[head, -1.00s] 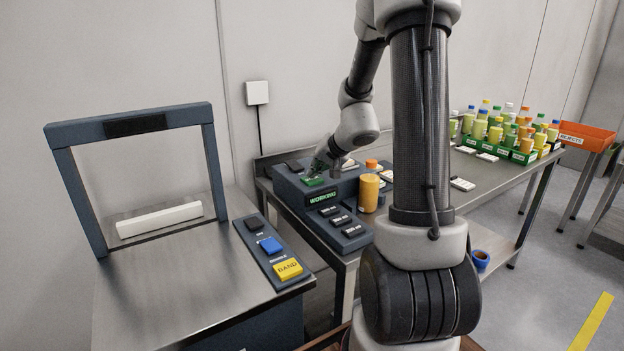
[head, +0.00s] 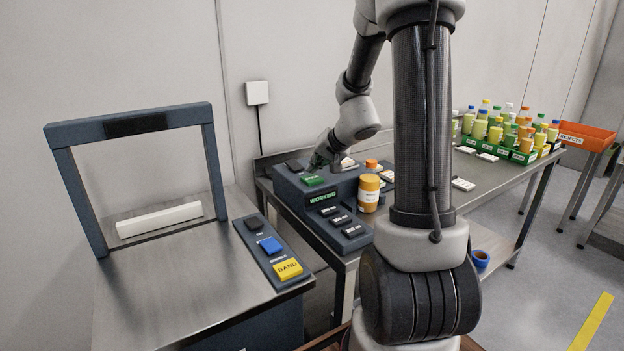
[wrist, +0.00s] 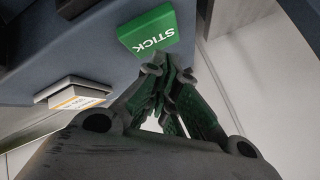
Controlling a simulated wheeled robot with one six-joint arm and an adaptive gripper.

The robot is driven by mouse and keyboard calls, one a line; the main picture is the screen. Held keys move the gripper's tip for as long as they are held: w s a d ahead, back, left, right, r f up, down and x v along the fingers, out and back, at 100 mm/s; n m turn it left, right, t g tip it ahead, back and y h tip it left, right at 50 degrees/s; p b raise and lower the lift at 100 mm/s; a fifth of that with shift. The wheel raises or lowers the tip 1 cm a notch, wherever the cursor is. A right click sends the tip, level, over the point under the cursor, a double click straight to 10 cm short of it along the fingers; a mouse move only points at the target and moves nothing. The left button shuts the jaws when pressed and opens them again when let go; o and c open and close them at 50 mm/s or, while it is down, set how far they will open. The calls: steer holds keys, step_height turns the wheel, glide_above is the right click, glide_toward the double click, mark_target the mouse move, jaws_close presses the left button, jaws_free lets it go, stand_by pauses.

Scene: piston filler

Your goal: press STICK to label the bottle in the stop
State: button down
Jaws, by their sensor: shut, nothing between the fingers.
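The green STICK button (head: 312,180) is on top of the dark labelling machine (head: 290,185). In the wrist view the STICK button (wrist: 148,30) is large, just beyond my fingertips. My gripper (head: 320,160) is shut and empty, close behind the button in the head view. In the wrist view my gripper (wrist: 158,68) has its tips by the button's near edge; I cannot tell whether they touch. The orange-yellow bottle (head: 369,182) stands upright at the machine's right side, with a pale band on its lower body. A green-lit display (head: 323,197) is on the machine front.
Several dark keys (head: 340,218) line the machine's sloping front. A white-topped block (wrist: 78,94) is near the gripper. Bottles fill green crates (head: 500,150) at the back right beside an orange bin (head: 587,137). A separate panel has a yellow BAND button (head: 288,269).

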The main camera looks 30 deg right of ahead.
mark_target(315, 177)
steer(key=shift+r, duration=2.5)
